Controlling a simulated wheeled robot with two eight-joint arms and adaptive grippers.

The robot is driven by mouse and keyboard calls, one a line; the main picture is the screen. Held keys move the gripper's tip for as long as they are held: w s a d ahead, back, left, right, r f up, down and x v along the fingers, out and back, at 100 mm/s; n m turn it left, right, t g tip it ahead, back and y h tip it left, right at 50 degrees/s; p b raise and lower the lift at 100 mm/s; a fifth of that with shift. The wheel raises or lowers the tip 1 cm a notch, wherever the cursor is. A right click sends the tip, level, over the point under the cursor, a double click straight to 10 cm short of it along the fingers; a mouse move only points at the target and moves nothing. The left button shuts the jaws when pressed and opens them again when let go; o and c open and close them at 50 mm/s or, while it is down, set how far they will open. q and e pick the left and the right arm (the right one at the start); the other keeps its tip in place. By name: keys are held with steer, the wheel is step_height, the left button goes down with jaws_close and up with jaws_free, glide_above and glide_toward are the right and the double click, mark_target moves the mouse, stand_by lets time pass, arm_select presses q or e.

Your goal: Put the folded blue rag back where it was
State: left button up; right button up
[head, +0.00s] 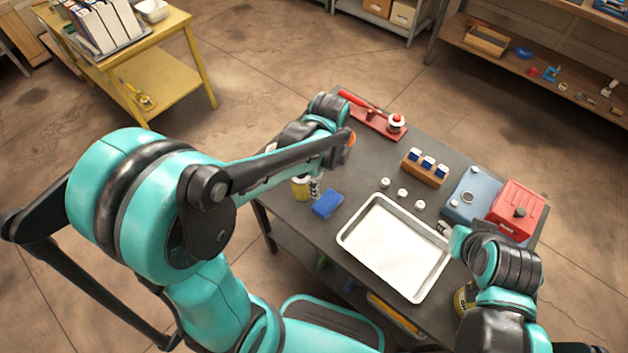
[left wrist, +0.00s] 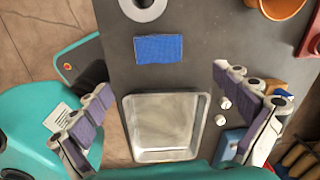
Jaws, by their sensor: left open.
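The folded blue rag (head: 327,204) lies flat on the dark grey table top (head: 352,185), left of the metal tray. It also shows in the left wrist view (left wrist: 158,48), above the tray and clear of both fingers. My left gripper (left wrist: 170,118) is open and empty, with its fingers spread wide over the tray area in that view. In the head view my left arm mostly hides it; a striped fingertip (head: 315,188) seems to show near the rag. My right gripper (head: 444,229) is by the tray's right edge; its fingers are too small to judge.
The metal tray (head: 349,238) is empty. Several white knobs, a wooden block (head: 425,170), a blue box (head: 466,190) and a red box (head: 521,205) stand to the right. A red tool stand (head: 375,122) is behind.

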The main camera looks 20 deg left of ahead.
arm_select(q)
steer(key=s+a+r+n+t, duration=0.4)
steer(key=s+r+n, duration=0.5)
steer(key=n, duration=1.1)
steer(key=t, duration=0.2)
steer(key=shift+s+t, duration=0.3)
steer(key=shift+s, duration=0.1)
steer(key=shift+a, duration=0.1)
